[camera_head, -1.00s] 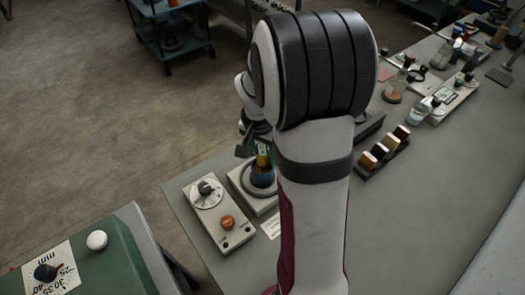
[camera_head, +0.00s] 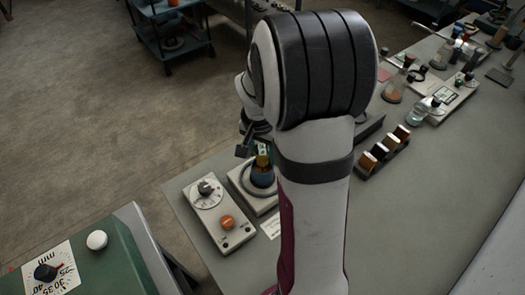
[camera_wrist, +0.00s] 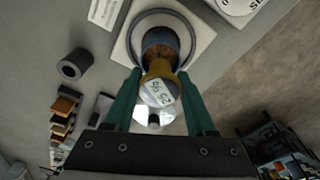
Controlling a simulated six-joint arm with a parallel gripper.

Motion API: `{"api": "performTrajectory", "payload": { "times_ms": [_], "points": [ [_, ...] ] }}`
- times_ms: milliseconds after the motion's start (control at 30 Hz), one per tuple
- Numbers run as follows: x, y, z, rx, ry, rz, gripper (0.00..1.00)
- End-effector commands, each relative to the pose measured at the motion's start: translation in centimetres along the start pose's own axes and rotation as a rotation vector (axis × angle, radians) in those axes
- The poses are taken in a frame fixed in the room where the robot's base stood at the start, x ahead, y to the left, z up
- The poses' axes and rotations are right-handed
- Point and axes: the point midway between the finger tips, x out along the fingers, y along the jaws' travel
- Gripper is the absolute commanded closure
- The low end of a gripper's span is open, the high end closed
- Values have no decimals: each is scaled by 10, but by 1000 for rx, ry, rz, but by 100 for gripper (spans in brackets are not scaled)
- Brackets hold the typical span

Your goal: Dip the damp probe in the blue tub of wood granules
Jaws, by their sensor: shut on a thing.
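My gripper (camera_wrist: 157,88) is shut on the probe (camera_wrist: 159,84), a brass-yellow piece with a pale, number-marked round end facing the wrist camera. The blue tub (camera_wrist: 178,45) is just beyond it, with brown granules (camera_wrist: 160,36) showing inside. The probe's far end overlaps the near side of the tub in the wrist view, and I cannot tell whether it touches the granules. In the head view, my gripper (camera_head: 246,149) is at the blue tub (camera_head: 262,178), with a yellow part at the tub's top. My arm hides much of this area.
The tub stands within a dark ring on a pale unit (camera_head: 240,179). A control box (camera_head: 220,213) with a dial and orange knob is to its left. A rack of coloured blocks (camera_head: 383,152) stands to the right. A dark hollow cylinder (camera_wrist: 75,64) shows in the wrist view.

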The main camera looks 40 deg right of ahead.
Motion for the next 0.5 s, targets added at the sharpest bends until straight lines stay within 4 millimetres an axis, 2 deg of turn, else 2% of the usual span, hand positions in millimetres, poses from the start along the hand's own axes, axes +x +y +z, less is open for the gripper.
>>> {"api": "performTrajectory", "payload": {
  "times_ms": [500],
  "points": [
    [-4,0,-1,0,2,-1,100]
  ]
}}
